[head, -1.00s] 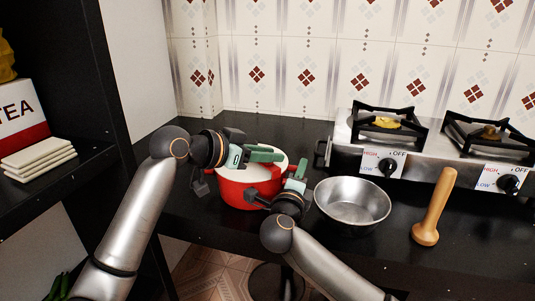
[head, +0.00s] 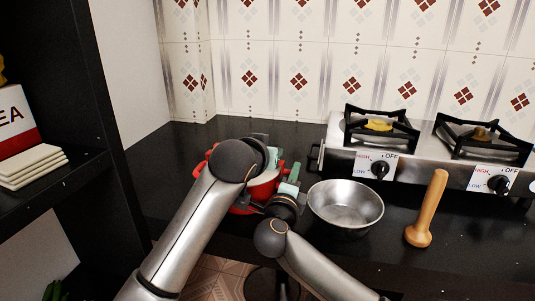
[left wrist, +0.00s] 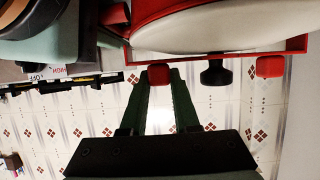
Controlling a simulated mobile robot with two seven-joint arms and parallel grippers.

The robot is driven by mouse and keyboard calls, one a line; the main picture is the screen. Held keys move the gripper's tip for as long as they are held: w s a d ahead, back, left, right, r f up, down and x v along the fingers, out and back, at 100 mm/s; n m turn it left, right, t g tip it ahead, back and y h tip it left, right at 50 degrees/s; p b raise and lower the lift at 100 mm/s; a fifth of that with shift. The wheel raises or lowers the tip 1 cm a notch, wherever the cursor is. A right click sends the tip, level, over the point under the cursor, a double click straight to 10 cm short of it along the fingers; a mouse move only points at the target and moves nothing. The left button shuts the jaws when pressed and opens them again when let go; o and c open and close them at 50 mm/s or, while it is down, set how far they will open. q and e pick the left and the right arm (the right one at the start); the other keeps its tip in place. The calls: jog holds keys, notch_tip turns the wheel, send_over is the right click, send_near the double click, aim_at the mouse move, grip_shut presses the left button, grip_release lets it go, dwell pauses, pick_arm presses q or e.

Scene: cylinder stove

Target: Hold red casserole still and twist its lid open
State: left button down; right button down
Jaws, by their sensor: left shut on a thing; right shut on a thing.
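The red casserole (head: 262,190) stands on the black counter, largely hidden behind my left wrist. Its pale lid (left wrist: 225,38) with a dark knob (left wrist: 215,74) shows from close up in the left wrist view. My left gripper (left wrist: 161,84) is shut on a small red tab (left wrist: 160,74) at the lid; in the head view its fingers are mostly hidden by the wrist. My right gripper (head: 291,180) is shut at the casserole's right side, apparently on its handle; the contact is too small to see clearly.
A steel bowl (head: 345,207) stands close to the right of my right gripper. A wooden pestle (head: 428,210) stands farther right. A two-burner stove (head: 420,155) is behind them. A dark shelf (head: 50,190) rises at the left.

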pick_arm(q)
jog(key=shift+w+f+n+y, duration=0.15)
jog(key=shift+w+n+y, duration=0.15)
jog(key=shift+n+y, duration=0.25)
pick_arm(e)
jog(key=shift+r, duration=0.15)
pick_arm(q)
jog(key=c, duration=0.6)
grip_release()
jog(key=shift+c, duration=0.2)
jog(key=shift+t, duration=0.3)
jog(key=v, duration=1.2)
jog(key=shift+d, duration=0.2)
pick_arm(e)
jog(key=c, duration=0.7)
grip_release()
